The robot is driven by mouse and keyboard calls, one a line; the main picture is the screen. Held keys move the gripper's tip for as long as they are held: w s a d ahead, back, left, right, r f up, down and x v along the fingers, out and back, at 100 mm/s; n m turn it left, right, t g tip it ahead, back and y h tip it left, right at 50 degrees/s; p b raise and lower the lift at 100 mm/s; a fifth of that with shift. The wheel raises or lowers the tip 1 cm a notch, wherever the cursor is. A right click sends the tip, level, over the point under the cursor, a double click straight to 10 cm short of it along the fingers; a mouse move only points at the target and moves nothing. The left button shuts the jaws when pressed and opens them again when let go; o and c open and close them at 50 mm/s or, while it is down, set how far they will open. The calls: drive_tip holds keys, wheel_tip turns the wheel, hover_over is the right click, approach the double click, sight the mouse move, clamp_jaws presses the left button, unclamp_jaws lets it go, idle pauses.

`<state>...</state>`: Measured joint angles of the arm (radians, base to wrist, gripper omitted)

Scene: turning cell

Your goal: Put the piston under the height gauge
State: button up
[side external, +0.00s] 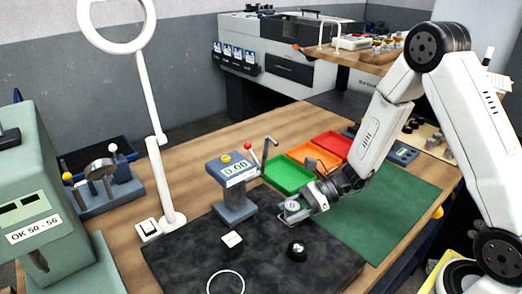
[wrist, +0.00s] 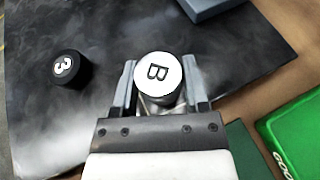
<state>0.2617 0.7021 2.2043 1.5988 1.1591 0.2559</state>
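The piston, a grey metal cylinder with a white top marked B (wrist: 158,73), is between the fingers of my gripper (wrist: 160,82). It also shows as a grey cylinder in the side view (side external: 292,208). The fingers lie close against both its sides, and my gripper (side external: 302,203) appears shut on it. Whether its underside touches the dark plate cannot be told. The height gauge (side external: 233,171), blue-grey with a 0.00 display and a red-knobbed lever, stands on the dark plate, left of and behind my gripper. A corner of its base (wrist: 208,6) shows at the wrist view's top.
Green (side external: 287,176), orange and red trays lie behind my gripper. A lamp stands left.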

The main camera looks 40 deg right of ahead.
drive_tip(key=shift+o, duration=1.3)
drive_tip(key=shift+r, duration=0.2)
drive_tip(key=v, duration=1.2)
drive_tip(key=shift+s, duration=0.1)
